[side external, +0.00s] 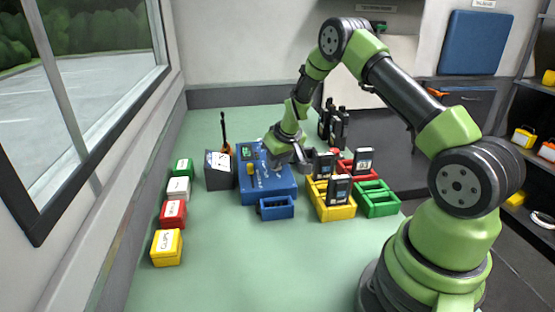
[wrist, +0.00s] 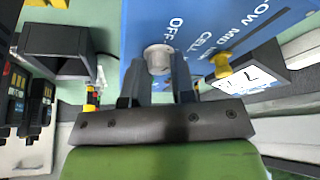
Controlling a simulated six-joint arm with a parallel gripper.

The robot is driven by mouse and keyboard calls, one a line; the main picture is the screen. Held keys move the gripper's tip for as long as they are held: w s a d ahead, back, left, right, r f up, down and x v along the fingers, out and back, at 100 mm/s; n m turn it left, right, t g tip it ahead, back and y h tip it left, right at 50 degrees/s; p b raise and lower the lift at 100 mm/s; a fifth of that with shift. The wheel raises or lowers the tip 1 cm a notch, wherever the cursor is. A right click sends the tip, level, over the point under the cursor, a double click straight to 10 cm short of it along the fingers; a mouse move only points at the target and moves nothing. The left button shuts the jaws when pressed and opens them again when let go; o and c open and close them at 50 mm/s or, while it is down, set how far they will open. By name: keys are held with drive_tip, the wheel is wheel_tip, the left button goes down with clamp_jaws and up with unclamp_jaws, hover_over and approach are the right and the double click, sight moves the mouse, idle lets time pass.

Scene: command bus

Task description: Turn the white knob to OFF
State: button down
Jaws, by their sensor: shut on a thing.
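A blue control box (side external: 272,187) stands on the green table; its lettered blue face (wrist: 200,22) fills the top of the wrist view. The round white knob (wrist: 158,56) sits on this face beside the printed OFF. Which way the knob points cannot be made out. My gripper (wrist: 157,68) has a dark finger on each side of the white knob and is shut on it. In the side view my gripper (side external: 289,158) is over the right part of the box and hides the white knob. A yellow knob (side external: 251,169) is on the same box, also in the wrist view (wrist: 222,64).
A dark box (side external: 219,178) with a paper label stands left. A small blue bin (side external: 276,212) is in front. Small labelled boxes (side external: 173,213) line the left edge; front table is clear.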

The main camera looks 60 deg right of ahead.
drive_tip(key=shift+d+n+y, duration=0.15)
drive_tip(key=shift+n+y, duration=0.45)
drive_tip(key=shift+n, duration=1.1)
drive_tip(key=c, duration=1)
unclamp_jaws()
drive_tip(key=shift+o, duration=0.2)
drive_tip(key=v, duration=1)
drive_tip(key=shift+s+d, duration=0.1)
